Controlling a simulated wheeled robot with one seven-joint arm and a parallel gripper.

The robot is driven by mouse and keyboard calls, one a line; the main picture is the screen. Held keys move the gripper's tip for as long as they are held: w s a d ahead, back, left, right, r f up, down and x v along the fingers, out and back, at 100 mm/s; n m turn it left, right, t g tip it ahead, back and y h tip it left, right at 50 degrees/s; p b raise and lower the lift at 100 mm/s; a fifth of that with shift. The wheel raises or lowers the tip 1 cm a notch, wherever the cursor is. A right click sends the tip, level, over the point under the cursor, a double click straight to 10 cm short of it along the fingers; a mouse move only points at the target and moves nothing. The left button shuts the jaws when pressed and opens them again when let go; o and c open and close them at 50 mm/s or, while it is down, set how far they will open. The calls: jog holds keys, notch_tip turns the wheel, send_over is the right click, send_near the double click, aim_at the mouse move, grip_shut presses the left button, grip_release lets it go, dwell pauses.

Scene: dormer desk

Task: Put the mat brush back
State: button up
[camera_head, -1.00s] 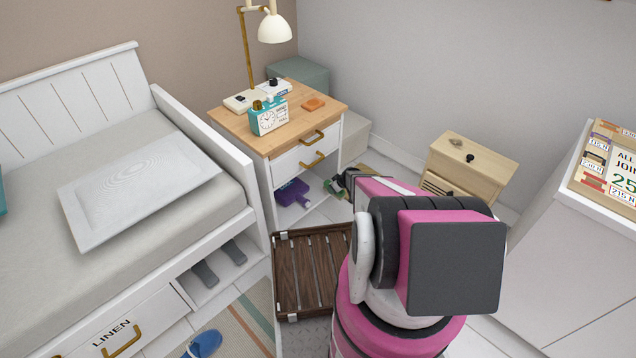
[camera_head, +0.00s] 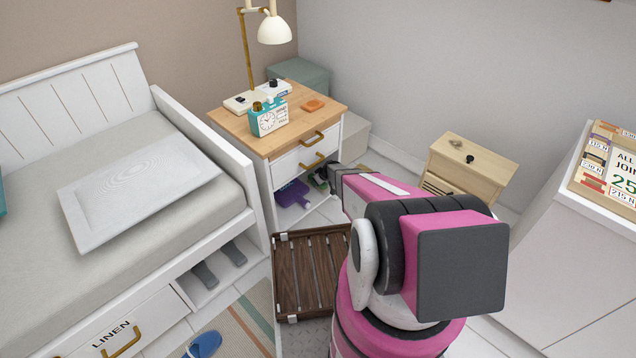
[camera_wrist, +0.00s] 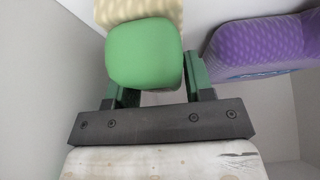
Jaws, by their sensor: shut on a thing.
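The mat brush has a green block end (camera_wrist: 144,55) and a cream patterned part (camera_wrist: 140,12) behind it in the wrist view. My gripper (camera_wrist: 158,78) is shut on the green end, with one dark green finger on each side. In the head view my gripper (camera_head: 330,177) reaches into the open lower compartment of the nightstand (camera_head: 272,140), below its drawer. The brush is small and mostly hidden there. A purple bottle (camera_head: 293,193) lies in the same compartment, left of my gripper. It also shows at the right in the wrist view (camera_wrist: 262,45), close beside the brush.
A clock (camera_head: 268,117), a lamp (camera_head: 273,28) and small items stand on the nightstand. An open brown slatted case (camera_head: 312,270) lies on the floor in front. The bed (camera_head: 200,150) is at the left, a small wooden cabinet (camera_head: 470,165) at the right.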

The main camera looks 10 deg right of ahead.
jog(key=shift+f, duration=0.5)
jog(key=o, duration=1)
jog(key=v, duration=1.1)
jog(key=shift+s+a, duration=0.1)
